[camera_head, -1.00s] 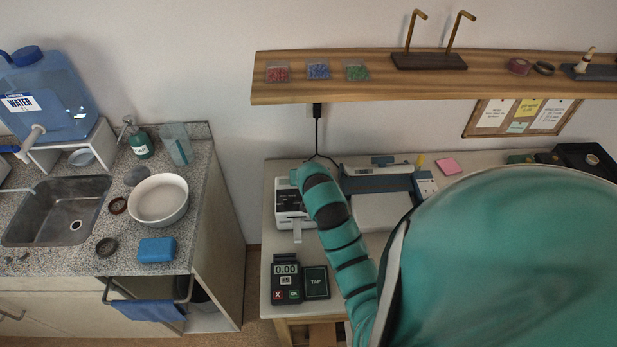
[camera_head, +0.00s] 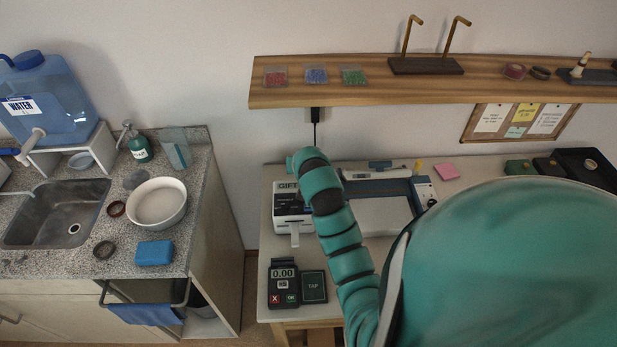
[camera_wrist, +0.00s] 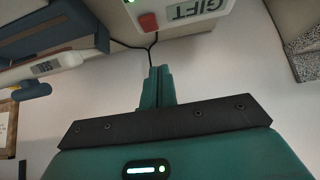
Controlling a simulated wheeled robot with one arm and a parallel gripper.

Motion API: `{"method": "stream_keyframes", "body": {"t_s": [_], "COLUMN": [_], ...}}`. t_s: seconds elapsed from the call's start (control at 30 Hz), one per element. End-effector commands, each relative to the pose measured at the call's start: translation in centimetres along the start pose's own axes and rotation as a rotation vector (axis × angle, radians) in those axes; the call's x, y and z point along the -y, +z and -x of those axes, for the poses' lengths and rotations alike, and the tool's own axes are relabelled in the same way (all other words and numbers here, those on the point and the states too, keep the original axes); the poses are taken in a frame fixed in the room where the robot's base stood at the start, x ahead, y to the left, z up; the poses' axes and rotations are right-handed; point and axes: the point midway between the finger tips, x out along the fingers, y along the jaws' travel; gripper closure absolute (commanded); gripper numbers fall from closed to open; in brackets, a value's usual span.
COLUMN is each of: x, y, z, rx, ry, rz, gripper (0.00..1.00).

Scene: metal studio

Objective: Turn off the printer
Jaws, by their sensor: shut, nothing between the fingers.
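The printer (camera_head: 291,208) is a small white and dark machine with a paper strip at its front, at the back left of the desk; my arm partly hides it. In the wrist view, the end of a white body marked GIFT (camera_wrist: 195,12), seemingly the printer, shows at the top, upside down. It has a red switch (camera_wrist: 148,22) and a small green light. My gripper (camera_wrist: 160,72) is shut and empty. Its fingertips show below the red switch in the wrist view, apart from it.
A black cable (camera_wrist: 150,50) runs close by the fingertips in the wrist view. A card terminal (camera_head: 284,284) stands in front of the printer and a flat white device (camera_head: 380,215) to its right. A wooden shelf (camera_head: 470,76) hangs above. A sink counter is at left.

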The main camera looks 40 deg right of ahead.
Motion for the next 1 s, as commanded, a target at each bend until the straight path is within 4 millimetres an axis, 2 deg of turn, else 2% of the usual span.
{"method": "stream_keyframes", "body": {"t_s": [0.37,0.57,0.8,1.0], "x": [-0.1,-0.1,-0.1,-0.1], "y": [-0.1,-0.8,-0.7,-0.6], "z": [4.5,8.1,9.5,9.9], "rx": [-0.002,0.0,0.004,0.001], "ry": [0.0,0.001,0.001,0.001], "rz": [0.0,0.001,0.001,0.001], "gripper": [1.0,1.0,1.0,1.0]}}
